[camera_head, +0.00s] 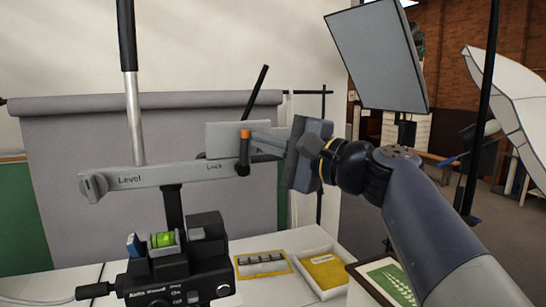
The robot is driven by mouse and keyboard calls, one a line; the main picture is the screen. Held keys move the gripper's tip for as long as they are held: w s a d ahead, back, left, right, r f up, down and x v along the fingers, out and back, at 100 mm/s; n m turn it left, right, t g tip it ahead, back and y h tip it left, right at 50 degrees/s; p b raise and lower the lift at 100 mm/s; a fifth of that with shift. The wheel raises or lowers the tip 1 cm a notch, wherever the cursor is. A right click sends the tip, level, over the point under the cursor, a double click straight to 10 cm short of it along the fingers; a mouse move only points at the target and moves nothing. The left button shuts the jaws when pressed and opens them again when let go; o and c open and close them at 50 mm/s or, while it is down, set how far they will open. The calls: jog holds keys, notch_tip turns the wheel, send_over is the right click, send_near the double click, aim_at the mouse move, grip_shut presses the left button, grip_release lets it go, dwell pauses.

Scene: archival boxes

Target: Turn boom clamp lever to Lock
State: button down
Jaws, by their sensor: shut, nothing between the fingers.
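The boom clamp assembly has a grey horizontal bar (165,174) marked "Level" at its left and "Lock" near its right end. A grey knob (94,187) sits at the "Level" end. A short dark lever with an orange tip (244,146) stands upright just right of the "Lock" mark, in front of a grey plate (222,136). My gripper (256,143) reaches in from the right, shut and empty, with its fingertips right beside the lever. I cannot tell whether they touch it.
A black device with a green bubble level (162,240) stands below the bar. A yellow-edged tray (262,264) and a white box (320,270) lie on the white table. A light panel (380,58) stands behind my arm. A dark pole (126,35) rises at the left.

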jog(key=a+n, duration=0.1)
jog(key=a+r+n+g+h, duration=0.1)
jog(key=shift+s+a+n, duration=0.1)
jog(key=shift+s+n, duration=0.25)
jog(key=shift+n, duration=0.05)
jog(key=shift+s+a, duration=0.2)
jog(key=shift+a, duration=0.55)
jog(key=shift+r, duration=0.1)
